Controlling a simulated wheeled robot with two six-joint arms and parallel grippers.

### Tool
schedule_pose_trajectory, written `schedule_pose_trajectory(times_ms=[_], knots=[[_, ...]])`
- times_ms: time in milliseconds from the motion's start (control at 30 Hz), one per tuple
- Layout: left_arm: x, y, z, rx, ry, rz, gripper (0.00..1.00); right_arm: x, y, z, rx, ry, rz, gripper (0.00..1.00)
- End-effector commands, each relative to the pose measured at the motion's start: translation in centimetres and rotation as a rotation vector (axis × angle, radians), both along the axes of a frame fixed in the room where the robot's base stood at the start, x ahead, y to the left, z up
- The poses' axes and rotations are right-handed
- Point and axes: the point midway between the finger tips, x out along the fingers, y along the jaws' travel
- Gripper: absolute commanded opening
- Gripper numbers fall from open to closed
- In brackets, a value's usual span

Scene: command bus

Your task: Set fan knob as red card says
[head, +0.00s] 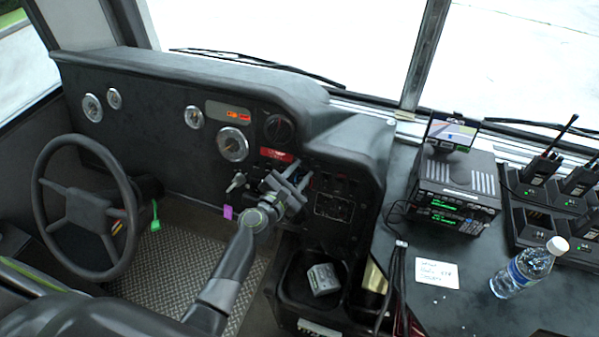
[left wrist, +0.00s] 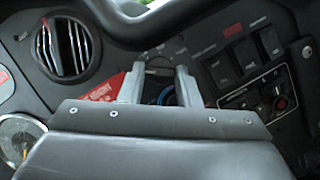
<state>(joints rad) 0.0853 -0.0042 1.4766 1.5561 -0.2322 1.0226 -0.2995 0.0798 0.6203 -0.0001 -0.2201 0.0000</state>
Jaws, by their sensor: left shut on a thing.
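The fan knob (left wrist: 168,96), dark with a blue arc by it, sits on the dash panel between my gripper's fingers in the left wrist view. My left gripper (head: 290,173) is shut on it; the fingers also show in the left wrist view (left wrist: 160,78). In the head view the gripper hides the knob. The red card (head: 276,155) is on the dash just left of the fingers. It also shows in the left wrist view (left wrist: 106,88), partly behind the left finger, and its text is too small to read. The knob's pointer setting cannot be told.
A round air vent (head: 279,128) is above the card. Switches (head: 333,206) are to the right of the gripper. The steering wheel (head: 41,193) stands at left. A bin (head: 289,292) with a grey item is below. A radio, bottle (head: 522,272) and white note (head: 436,273) are at right.

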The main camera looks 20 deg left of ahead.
Motion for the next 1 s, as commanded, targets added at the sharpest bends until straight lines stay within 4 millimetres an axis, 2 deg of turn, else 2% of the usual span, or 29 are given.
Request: schedule_pose_trajectory(times_ms=[1000], knots=[[0.2, 0.4, 1.0, 0.857, -0.027, -0.314, 0.07, -0.1, 0.1, 5.5, 0.001, 0.001, -0.001, 0.36]])
